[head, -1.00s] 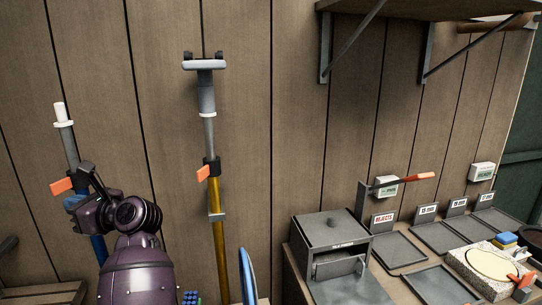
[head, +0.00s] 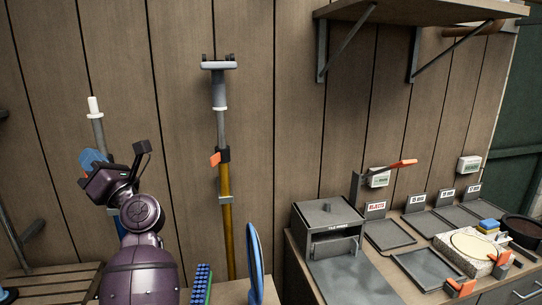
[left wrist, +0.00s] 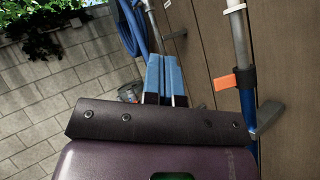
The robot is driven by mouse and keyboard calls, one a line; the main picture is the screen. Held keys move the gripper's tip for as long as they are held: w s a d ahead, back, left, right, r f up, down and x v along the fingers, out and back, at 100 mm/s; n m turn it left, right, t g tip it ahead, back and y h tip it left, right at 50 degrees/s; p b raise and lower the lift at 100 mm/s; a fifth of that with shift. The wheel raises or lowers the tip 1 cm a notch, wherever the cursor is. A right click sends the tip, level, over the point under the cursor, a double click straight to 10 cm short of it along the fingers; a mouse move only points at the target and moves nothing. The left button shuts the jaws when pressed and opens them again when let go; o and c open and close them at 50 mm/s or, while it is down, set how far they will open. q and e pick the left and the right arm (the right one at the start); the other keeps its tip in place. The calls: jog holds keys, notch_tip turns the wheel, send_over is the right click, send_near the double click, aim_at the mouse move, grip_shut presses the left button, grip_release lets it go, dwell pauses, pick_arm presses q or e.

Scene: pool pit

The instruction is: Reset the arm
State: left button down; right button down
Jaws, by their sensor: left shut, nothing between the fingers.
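My left arm, dark purple, rises from the bottom left in the head view. Its gripper (head: 92,157) with blue fingers is raised in front of the plank wall, near a pole with a white tip (head: 95,110). In the left wrist view the two blue fingers (left wrist: 165,78) lie side by side, shut and empty. A pole with an orange clip (left wrist: 233,82) stands to their right there, apart from them. My right gripper is in neither view.
A yellow-and-grey pole (head: 226,205) hangs on the plank wall right of my arm. A counter at the right holds a grey tile box (head: 328,215), several trays and orange-handled tools (head: 462,288). A shelf (head: 420,12) is above. A blue brush (head: 201,283) is low centre.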

pick_arm(q)
jog(key=w+d+m+t+h, duration=0.25)
jog(key=d+m+t, duration=0.25)
jog(key=m+t, duration=0.6)
jog(key=s+d+f+m+t+h, duration=0.1)
jog(key=d+f+m+h, duration=0.3)
jog(key=f+m+h, duration=0.85)
jog(key=s+d+f+m+h, duration=0.1)
jog(key=d+f+m+h, duration=0.6)
jog(key=m, duration=0.9)
jog(key=s+a+f+m+g, duration=0.2)
jog(key=s+f+g, duration=0.3)
jog(key=s+f, duration=0.9)
jog(key=s+a+f+m+g, duration=0.1)
jog(key=s+f+g, duration=0.4)
jog(key=s+f, duration=0.9)
notch_tip(320, 180, down, 3)
jog(key=shift+a+r+m+h, duration=0.15)
jog(key=shift+a+m+h, duration=0.2)
jog(key=shift+m, duration=0.4)
jog(key=shift+s, duration=0.1)
